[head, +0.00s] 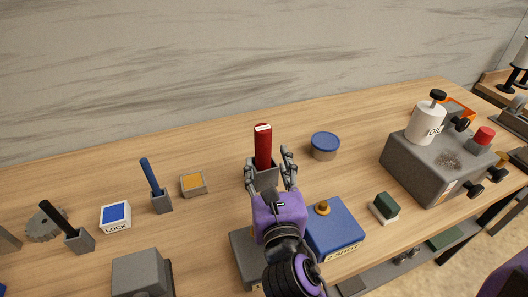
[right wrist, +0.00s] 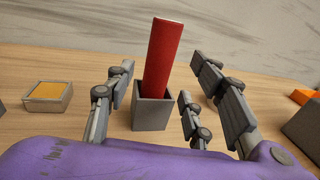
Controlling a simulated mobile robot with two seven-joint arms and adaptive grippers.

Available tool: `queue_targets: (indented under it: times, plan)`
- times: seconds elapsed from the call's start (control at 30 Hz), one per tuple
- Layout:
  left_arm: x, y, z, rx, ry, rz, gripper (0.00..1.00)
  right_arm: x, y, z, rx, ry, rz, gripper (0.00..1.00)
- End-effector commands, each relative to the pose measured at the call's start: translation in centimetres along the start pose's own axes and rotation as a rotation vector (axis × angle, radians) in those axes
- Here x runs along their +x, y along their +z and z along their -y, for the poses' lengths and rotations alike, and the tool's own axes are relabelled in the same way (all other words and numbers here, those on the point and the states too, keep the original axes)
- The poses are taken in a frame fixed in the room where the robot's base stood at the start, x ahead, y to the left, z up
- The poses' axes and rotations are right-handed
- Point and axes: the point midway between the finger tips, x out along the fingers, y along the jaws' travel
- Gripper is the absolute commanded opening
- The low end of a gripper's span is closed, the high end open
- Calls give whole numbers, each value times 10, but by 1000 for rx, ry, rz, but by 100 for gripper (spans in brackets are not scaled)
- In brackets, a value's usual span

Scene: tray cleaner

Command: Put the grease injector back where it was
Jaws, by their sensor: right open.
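The red grease injector (head: 263,147) stands upright in a grey square holder (head: 265,180) near the middle of the table. In the right wrist view the red injector (right wrist: 164,60) leans slightly, and its lower end is hidden inside the grey holder (right wrist: 153,113). My right gripper (head: 269,168) is open, with its fingers spread on either side of the holder and injector. The wrist view shows gaps between the fingers and the red body, so nothing is gripped. My left gripper is not in view.
A blue box (head: 335,232) sits just right of my right wrist. A blue-lidded round tin (head: 324,146) stands right of the injector, and an orange-topped block (head: 193,184) stands left. A grey machine with a white oil can (head: 427,122) is farther right. Table behind the injector is clear.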

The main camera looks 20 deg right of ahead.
Motion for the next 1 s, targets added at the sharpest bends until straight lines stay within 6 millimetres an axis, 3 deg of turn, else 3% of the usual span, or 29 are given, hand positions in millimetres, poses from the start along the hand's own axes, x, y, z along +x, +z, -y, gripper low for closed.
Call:
queue_targets:
  times: [0.1,0.3,1.0]
  plan:
    - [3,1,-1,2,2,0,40,-24,-3,0,0,0,-5,49]
    - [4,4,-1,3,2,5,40,-48,-2,0,0,0,-2,49]
    - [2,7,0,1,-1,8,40,-52,0,0,0,0,0,49]
